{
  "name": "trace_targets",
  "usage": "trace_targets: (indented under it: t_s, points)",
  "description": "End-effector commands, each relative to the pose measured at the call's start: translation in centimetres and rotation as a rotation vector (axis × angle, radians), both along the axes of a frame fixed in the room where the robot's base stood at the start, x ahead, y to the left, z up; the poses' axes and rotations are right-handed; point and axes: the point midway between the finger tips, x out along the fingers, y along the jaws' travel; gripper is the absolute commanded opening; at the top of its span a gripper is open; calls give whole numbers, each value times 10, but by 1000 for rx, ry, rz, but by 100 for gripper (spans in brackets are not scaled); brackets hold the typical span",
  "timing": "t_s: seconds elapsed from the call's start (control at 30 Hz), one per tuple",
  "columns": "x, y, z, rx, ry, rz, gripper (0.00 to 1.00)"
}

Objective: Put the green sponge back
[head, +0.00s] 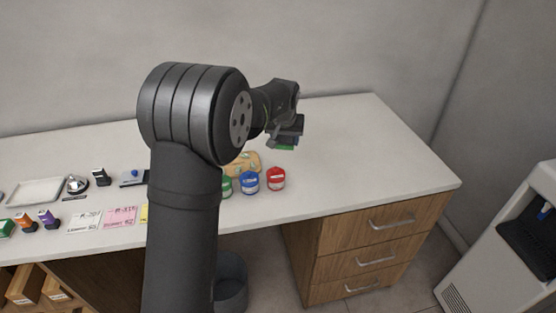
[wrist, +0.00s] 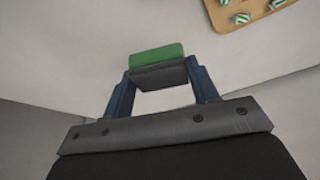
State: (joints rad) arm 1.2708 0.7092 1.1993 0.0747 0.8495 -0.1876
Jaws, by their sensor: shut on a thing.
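The green sponge (wrist: 157,54) is a small block with a green side and a dark grey side. In the wrist view it sits between the blue fingers of my gripper (wrist: 160,75), which is shut on it. In the head view my gripper (head: 286,132) is above the white counter, right of centre, and a sliver of the green sponge (head: 287,147) shows beneath it. The sponge appears to be off the counter top.
A wooden board (head: 243,158) with small items is partly hidden by my arm. In front are a green jar (head: 226,186), a blue jar (head: 249,183) and a red jar (head: 276,179). A white tray (head: 38,191) is far left. The counter's right side is clear.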

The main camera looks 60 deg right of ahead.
Motion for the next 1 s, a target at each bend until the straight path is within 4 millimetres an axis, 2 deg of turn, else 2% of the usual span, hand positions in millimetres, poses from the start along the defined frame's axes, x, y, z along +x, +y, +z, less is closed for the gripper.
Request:
trace_targets:
  t_s: [0.03,0.1,0.2,0.3,0.37,0.7,0.8,1.0]
  points:
    - [-18,-8,1,-1,-1,-19,36]
    - [-36,-16,1,0,-2,-35,36]
    - [-52,-23,2,-3,-2,-48,36]
    - [-57,-26,0,-3,-2,-54,36]
    - [-51,-28,-4,-3,-2,-54,36]
    - [23,-38,-49,-2,-2,-53,36]
    - [40,-41,-59,-4,-2,-53,36]
    - [54,-43,-68,-3,-3,-56,36]
